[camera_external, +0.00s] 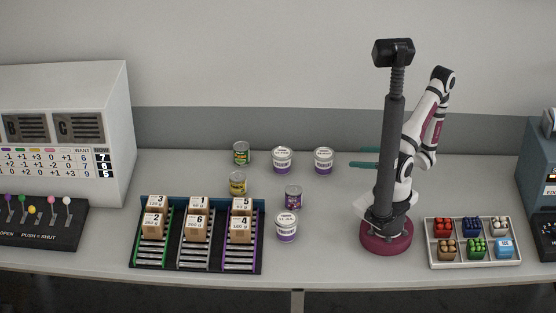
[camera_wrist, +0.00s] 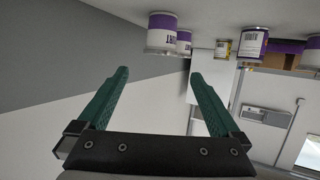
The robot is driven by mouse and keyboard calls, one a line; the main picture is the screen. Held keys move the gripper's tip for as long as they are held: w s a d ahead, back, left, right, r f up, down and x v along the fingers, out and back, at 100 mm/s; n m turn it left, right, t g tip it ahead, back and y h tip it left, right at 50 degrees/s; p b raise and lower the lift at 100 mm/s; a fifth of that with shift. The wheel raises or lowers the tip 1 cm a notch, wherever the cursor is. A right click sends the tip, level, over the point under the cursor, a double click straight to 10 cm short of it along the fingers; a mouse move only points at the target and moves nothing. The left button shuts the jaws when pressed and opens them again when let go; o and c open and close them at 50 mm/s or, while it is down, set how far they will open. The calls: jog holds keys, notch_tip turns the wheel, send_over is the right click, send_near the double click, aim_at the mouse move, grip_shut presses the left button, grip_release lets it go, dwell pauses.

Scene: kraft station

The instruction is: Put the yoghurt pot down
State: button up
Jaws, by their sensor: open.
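Three yoghurt pots with white lids and purple lower bands stand upright on the counter: one at the back (camera_external: 281,160), one to its right (camera_external: 323,160), and one nearer the front (camera_external: 286,229). My gripper (camera_external: 362,158) is open and empty, its teal fingers pointing left, to the right of the back-right pot and apart from it. In the wrist view, which is upside down, the gripper (camera_wrist: 159,73) shows nothing between its fingers. Two pots stand close together past the fingertips there, the larger-looking one (camera_wrist: 161,35) in front.
A green can (camera_external: 241,153), a yellow can (camera_external: 237,184) and a purple can (camera_external: 293,197) stand among the pots. A dark rack (camera_external: 196,264) holds numbered boxes at front left. A white sorting tray (camera_external: 474,265) lies to the right. The counter between pots and arm is clear.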

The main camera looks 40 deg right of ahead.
jog(key=d+f+g+h, duration=0.1)
jog(key=w+d+g+h, duration=0.1)
jog(key=d+g, duration=0.1)
jog(key=w+d+f+g+h, duration=0.1)
jog(key=d, duration=0.1)
jog(key=shift+f, duration=0.3)
notch_tip(320, 180, up, 10)
jog(key=s+a+m+g+h, duration=0.2)
jog(key=a+m+g+h, duration=0.1)
jog(key=m+g+h, duration=0.3)
jog(key=s+a+r+m+g+y, duration=0.1)
jog(key=s+a+r+g+y, duration=0.1)
jog(key=s+a, duration=0.3)
jog(key=s+a+r+m+g+y, duration=0.1)
jog(key=s+a+r+y, duration=0.3)
jog(key=a, duration=1)
jog(key=shift+s+m+g, duration=0.4)
jog(key=shift+s+m, duration=0.2)
jog(key=shift+r, duration=0.1)
